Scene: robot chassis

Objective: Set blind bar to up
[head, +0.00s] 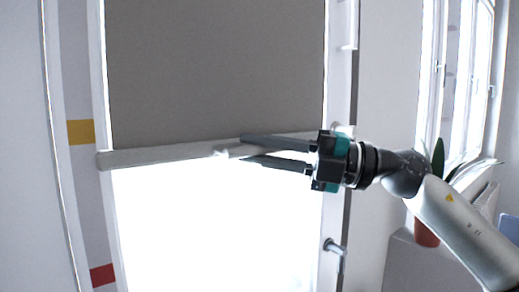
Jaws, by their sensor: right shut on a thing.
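A grey roller blind (215,75) covers the upper part of a bright window or glass door. Its pale blind bar (160,154) runs across the lower edge, tilting slightly up to the right, with bright glass (215,225) below. My right gripper (240,147) comes in from the right with its long dark fingers around the bar near its middle, one above and one below, shut on the bar. My left gripper is not in view.
A door handle (335,250) is on the right of the frame below my arm. A potted plant (426,233) stands behind my right forearm. Another window (460,80) is at the upper right.

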